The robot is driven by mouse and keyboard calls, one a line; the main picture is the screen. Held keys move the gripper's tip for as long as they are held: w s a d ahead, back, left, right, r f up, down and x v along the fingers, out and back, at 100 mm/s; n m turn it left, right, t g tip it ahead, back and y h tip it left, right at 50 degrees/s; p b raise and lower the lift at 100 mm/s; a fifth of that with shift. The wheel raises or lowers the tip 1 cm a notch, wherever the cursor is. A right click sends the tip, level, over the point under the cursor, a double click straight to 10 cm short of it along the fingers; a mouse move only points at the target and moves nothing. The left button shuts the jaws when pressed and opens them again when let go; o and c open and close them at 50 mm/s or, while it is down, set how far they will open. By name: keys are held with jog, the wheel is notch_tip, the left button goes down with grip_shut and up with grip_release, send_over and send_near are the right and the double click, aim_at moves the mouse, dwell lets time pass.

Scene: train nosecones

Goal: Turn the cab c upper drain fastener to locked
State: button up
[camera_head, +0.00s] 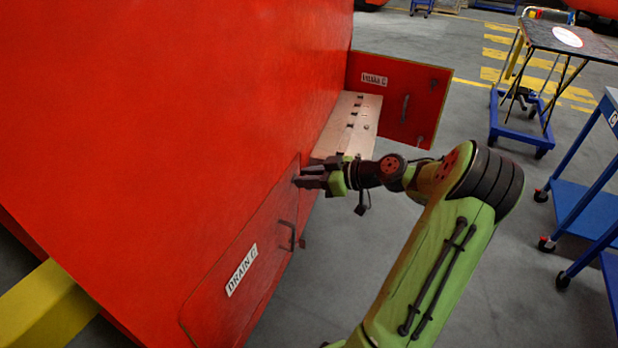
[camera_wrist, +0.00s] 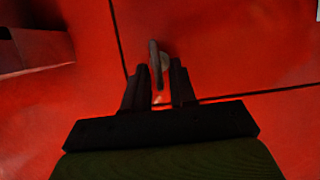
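The red drain panel, labelled DRAIN C (camera_head: 242,270), lies flush in the big red cab side in the head view, with a dark handle (camera_head: 287,236) on it. My gripper (camera_head: 298,182) is at the panel's upper corner, with its fingers pointing at the red surface. In the wrist view a small grey fastener (camera_wrist: 155,55) stands at the panel seam between the two fingers of my gripper (camera_wrist: 160,75). The fingers flank it closely; I cannot tell whether both touch it. The fastener is hidden behind the fingers in the head view.
An open red door (camera_head: 391,100) stands out beyond my gripper, beside a pale box (camera_head: 350,128). A yellow beam (camera_head: 45,305) is at lower left. A blue cart (camera_head: 585,205) and a wheeled table (camera_head: 565,42) stand at right. Grey floor between is clear.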

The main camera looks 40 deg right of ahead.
grip_shut()
jog(key=shift+r+p, duration=0.1)
jog(key=shift+p, duration=0.35)
jog(key=shift+d+m+y+p, duration=0.1)
jog(key=shift+m+y+p, duration=0.35)
jog(key=shift+p, duration=0.3)
jog(key=m+p, duration=0.1)
jog(key=m+y+p, duration=0.1)
jog(key=p, duration=0.1)
jog(key=shift+w+d+r, duration=0.1)
jog(key=shift+d, duration=0.1)
jog(key=m+p, duration=0.1)
jog(key=m+y+p, duration=0.2)
jog(key=p, duration=0.1)
jog(key=shift+w+d+f+g, duration=0.1)
jog(key=shift+d+f+g, duration=0.2)
jog(key=m+y, duration=0.1)
jog(key=f+m+y, duration=0.1)
jog(key=m, duration=0.1)
jog(key=shift+w+d+p, duration=0.1)
jog(key=shift+d+p, duration=0.1)
jog(key=shift+p, duration=0.1)
jog(key=m, duration=0.1)
jog(key=m+y+b, duration=0.1)
jog(key=m, duration=0.1)
jog(key=m+t+b, duration=0.1)
jog(key=shift+f+m+y, duration=0.25)
jog(key=shift+f+y, duration=0.05)
jog(key=shift+y, duration=0.05)
